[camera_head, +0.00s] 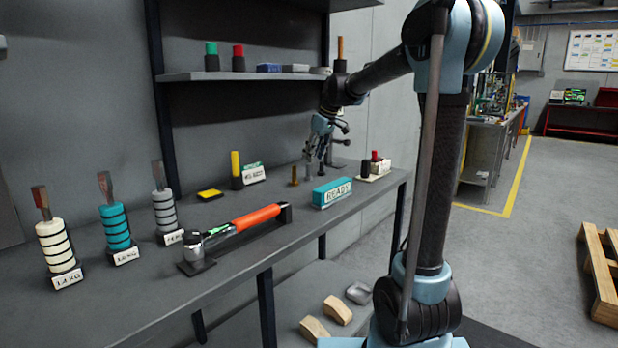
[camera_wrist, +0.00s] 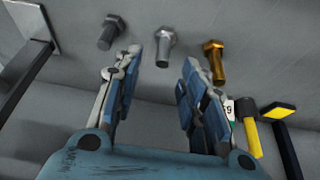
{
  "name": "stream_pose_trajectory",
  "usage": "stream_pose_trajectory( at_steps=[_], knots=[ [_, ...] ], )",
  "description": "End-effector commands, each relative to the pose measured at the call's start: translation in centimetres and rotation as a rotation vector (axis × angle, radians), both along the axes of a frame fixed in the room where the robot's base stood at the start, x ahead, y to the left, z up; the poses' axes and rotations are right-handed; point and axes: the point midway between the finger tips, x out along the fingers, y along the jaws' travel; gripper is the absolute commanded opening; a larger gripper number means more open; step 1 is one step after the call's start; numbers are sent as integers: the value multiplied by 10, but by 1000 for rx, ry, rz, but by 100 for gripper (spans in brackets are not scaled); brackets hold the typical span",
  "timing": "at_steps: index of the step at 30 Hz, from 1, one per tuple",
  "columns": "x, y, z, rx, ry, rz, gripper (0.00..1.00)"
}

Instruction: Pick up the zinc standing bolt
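The zinc bolt (camera_wrist: 166,40) is silver with a hex head and is the middle of three bolts in the wrist view. In the head view, the zinc bolt (camera_head: 308,173) stands on the bench, small and partly hard to make out. My gripper (camera_head: 321,143) is above the bolts there. In the wrist view, my gripper (camera_wrist: 162,62) is open, and the zinc bolt appears between its two fingertips, beyond them. Nothing is seen held. A brass bolt (camera_wrist: 214,60) is to its right, partly close behind the right finger's outline, and a dark grey bolt (camera_wrist: 110,33) is to its left.
A teal READY box (camera_head: 332,192) sits in front of the bolts on the bench. A red-topped item (camera_head: 375,165) is at right. A shelf (camera_head: 230,76) overhangs behind.

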Motion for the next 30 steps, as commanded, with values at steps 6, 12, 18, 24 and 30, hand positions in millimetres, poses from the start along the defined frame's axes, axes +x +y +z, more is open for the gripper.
stream_pose_trajectory(
  at_steps=[6,12,18,24,30],
  knots=[
    [3,4,-12,0,0,0,38],
    [8,15,-33,0,0,1,38],
    [13,22,-53,0,0,1,38],
    [14,23,-56,0,0,0,38],
    [14,23,-56,0,0,0,16]
  ],
)
